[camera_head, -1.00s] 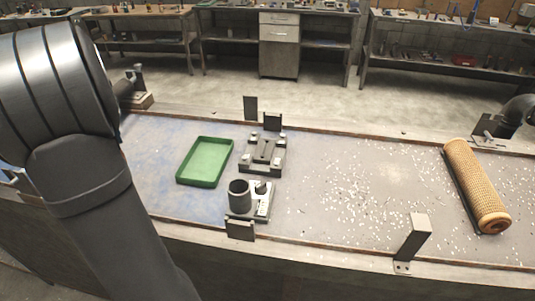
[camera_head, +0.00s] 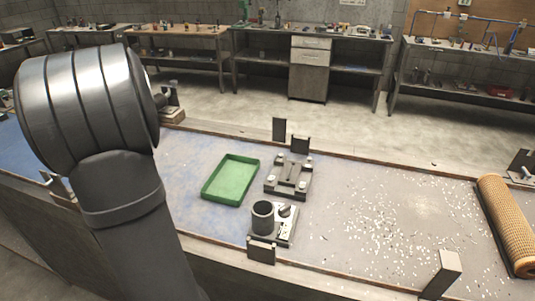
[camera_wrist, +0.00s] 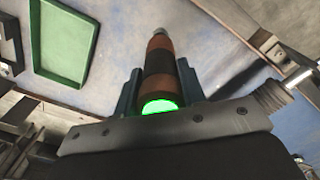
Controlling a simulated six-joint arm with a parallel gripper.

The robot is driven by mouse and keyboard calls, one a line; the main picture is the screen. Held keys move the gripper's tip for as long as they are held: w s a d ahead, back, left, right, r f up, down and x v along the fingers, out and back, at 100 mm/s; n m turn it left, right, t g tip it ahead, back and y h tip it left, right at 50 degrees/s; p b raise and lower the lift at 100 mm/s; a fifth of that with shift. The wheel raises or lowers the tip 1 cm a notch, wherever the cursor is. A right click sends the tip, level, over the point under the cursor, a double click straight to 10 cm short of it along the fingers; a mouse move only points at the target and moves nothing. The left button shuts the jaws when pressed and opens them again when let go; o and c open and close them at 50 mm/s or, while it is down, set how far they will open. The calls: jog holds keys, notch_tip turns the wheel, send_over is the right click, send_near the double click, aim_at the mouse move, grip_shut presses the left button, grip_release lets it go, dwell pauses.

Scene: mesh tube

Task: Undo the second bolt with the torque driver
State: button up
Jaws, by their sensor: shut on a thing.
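My gripper (camera_wrist: 160,88) is shut on the torque driver (camera_wrist: 158,62), seen in the wrist view. The driver has a brown and black body, a metal tip pointing up the picture and a lit green end close to the gripper. The driver is clear of the green tray in that picture. In the head view a dark fixture block (camera_head: 290,177) sits on the bench, with small light bolt-like heads at its corners. I cannot tell which is the second bolt. My gripper and the driver are not visible in the head view.
A green tray (camera_head: 231,180) lies left of the fixture. A base plate with a dark cup (camera_head: 263,216) stands in front. A tan mesh tube (camera_head: 508,226) lies at the right. Upright dark plates stand along the bench edges. White specks cover the open bench between.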

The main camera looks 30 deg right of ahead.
jog(key=w+d+r+m, duration=0.2)
jog(key=d, duration=0.9)
jog(key=w+d+r+m, duration=0.1)
jog(key=d+r+m, duration=0.1)
jog(key=d, duration=0.9)
jog(key=s+d+r+m, duration=0.1)
jog(key=s+d+m, duration=0.15)
jog(key=d, duration=0.75)
jog(key=s+d+r+m, duration=0.2)
jog(key=s+d, duration=0.1)
jog(key=d, duration=0.7)
notch_tip(320, 180, down, 6)
jog(key=shift+f, duration=0.25)
jog(key=shift+s+f, duration=0.1)
jog(key=shift+f, duration=0.5)
jog(key=shift+r, duration=0.1)
dwell(0.6)
notch_tip(320, 180, up, 6)
jog(key=shift+r, duration=0.2)
dwell(0.7)
jog(key=shift+a+n, duration=0.1)
jog(key=shift+n, duration=0.15)
